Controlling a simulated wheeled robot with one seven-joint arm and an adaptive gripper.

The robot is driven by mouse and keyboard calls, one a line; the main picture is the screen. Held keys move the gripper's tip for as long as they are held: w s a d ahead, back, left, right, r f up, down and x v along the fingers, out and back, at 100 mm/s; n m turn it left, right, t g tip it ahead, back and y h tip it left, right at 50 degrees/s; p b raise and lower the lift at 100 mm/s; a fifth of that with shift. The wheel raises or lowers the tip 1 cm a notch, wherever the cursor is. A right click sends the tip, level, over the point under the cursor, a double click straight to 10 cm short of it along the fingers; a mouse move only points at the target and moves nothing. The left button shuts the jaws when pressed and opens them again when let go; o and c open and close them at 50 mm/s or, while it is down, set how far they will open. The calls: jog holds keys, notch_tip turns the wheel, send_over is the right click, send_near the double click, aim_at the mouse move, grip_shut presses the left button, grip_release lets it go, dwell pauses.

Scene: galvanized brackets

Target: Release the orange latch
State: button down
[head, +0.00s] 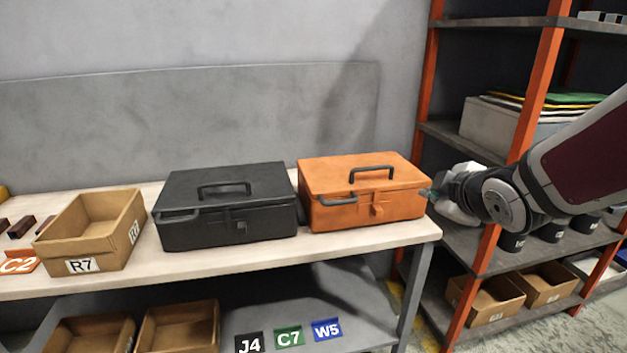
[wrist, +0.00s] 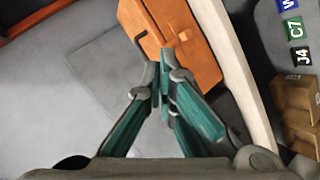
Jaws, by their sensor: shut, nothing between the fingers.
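The orange toolbox (head: 340,182) stands closed at the right end of the workbench. Its small orange latch (head: 378,210) is on the front face, below the lid seam. A dark carrying handle (head: 371,171) sits on the lid. My gripper (head: 431,194) is at the right side of the toolbox, to the right of the latch and apart from it. In the wrist view, my gripper (wrist: 164,58) has its green-sided fingers together and empty, in front of part of the orange toolbox (wrist: 192,42).
A black toolbox (head: 225,217) stands close left of the orange one. A cardboard bin (head: 95,228) marked R7 is farther left on the workbench (head: 290,248). An orange-framed shelf rack (head: 493,245) stands to the right, behind my arm. The bench strip before the toolboxes is clear.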

jog(key=w+a+f+n+t+y+b, duration=0.2)
jog(key=w+f+n+y+b, duration=0.1)
jog(key=w+f+n+b, duration=0.4)
jog(key=n+t+y+b, duration=0.1)
jog(key=n+y+b, duration=0.2)
jog(key=y+b, duration=0.15)
send_near(377, 211)
jog(key=s+a, duration=0.2)
jog(key=a, duration=0.3)
jog(key=shift+s+f+n+t+y+b, duration=0.15)
jog(key=shift+f+n+t+y+b, duration=0.05)
jog(key=shift+f+n+y, duration=0.25)
jog(key=shift+s+f+n+t+y+b, duration=0.2)
jog(key=shift+f+n+y, duration=0.15)
jog(key=shift+f+y, duration=0.2)
jog(key=shift+w+a, duration=0.1)
jog(key=shift+w, duration=0.05)
jog(key=b+x, duration=0.1)
jog(key=x, duration=0.8)
jog(key=shift+w+a, duration=0.15)
jog(key=shift+w, duration=0.2)
jog(key=shift+w+d, duration=0.25)
jog(key=shift+d, duration=1)
jog(key=shift+w+d+b, duration=0.1)
jog(key=shift+d+b, duration=0.2)
jog(key=shift+d, duration=0.4)
